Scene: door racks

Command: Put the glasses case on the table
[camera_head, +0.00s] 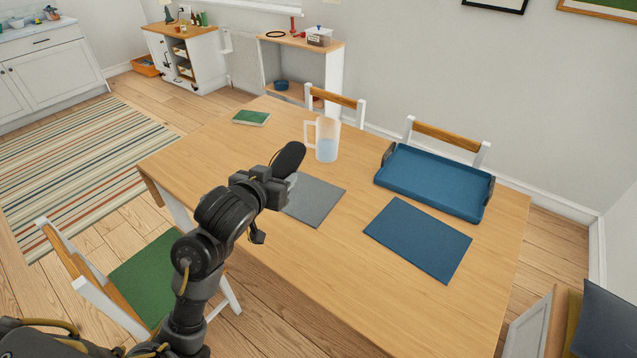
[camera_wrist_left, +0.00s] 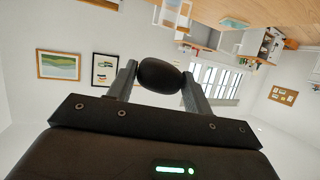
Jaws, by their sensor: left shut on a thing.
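The glasses case (camera_head: 290,158) is a dark, rounded, oblong case. My left gripper (camera_head: 282,176) is shut on it and holds it over the wooden table (camera_head: 210,155), near the grey placemat. In the left wrist view the case (camera_wrist_left: 160,75) sits between the two fingers of my left gripper (camera_wrist_left: 158,84). In the head view the case looks tilted, and the gripper hides its lower end. How high it is above the tabletop is hard to tell. My right gripper is in neither view.
On the table are a grey placemat (camera_head: 318,200), a blue placemat (camera_head: 418,238), a blue tray (camera_head: 435,180), a clear pitcher (camera_head: 327,140) and a green book (camera_head: 251,118). Chairs stand around it. The table's left part and front right part are bare.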

